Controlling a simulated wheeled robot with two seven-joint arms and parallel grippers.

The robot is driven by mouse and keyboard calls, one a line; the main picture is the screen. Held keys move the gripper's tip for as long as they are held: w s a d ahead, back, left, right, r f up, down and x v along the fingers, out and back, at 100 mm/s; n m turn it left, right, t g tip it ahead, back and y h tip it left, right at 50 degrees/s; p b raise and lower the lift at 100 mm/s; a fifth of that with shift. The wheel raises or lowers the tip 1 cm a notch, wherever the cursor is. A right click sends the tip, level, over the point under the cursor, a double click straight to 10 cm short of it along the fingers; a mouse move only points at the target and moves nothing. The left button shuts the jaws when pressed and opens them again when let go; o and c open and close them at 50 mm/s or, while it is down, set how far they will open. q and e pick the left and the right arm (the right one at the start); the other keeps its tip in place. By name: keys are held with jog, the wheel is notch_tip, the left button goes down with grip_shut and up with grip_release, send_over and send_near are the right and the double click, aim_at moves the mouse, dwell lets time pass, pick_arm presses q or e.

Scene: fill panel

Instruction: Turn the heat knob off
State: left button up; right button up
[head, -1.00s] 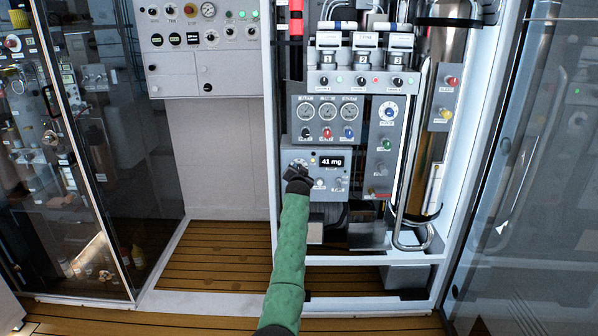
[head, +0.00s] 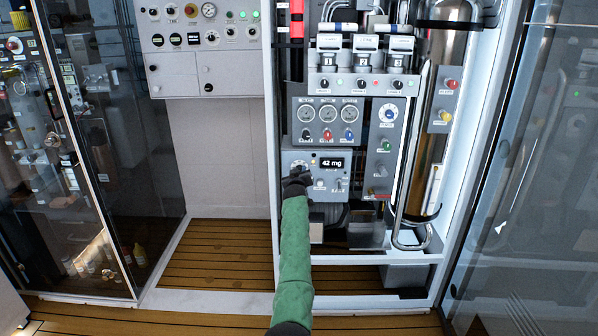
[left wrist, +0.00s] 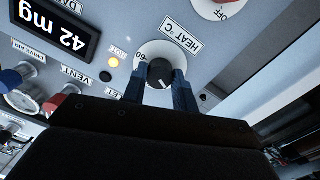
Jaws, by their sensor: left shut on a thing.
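The heat knob (left wrist: 159,73) is a dark round knob on a white dial labelled HEAT °C, on the grey control box. In the left wrist view its white mark points down toward my gripper, and a 60 shows on the dial's left. My left gripper (left wrist: 161,88) is shut on the knob, one blue finger on each side. In the head view my left gripper (head: 296,184) is at the left of the box and partly covers the dial (head: 299,167). My right gripper is not in view.
The display (head: 333,162) right of the dial reads 42 mg. A lit amber lamp (left wrist: 113,62) marked HOT sits beside the dial. Red and blue knobs are close by, including the red vent knob (left wrist: 53,104). A post (head: 274,120) stands left of the box.

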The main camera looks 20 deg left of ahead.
pick_arm(q)
jog(key=n, duration=0.3)
jog(key=n+p, duration=0.1)
jog(key=shift+f+n, duration=0.25)
jog(key=shift+n, duration=0.15)
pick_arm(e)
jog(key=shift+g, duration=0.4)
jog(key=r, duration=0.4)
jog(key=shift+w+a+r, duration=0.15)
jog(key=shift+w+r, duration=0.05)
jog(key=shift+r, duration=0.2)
pick_arm(q)
jog(key=o, duration=1)
jog(key=shift+r, duration=0.15)
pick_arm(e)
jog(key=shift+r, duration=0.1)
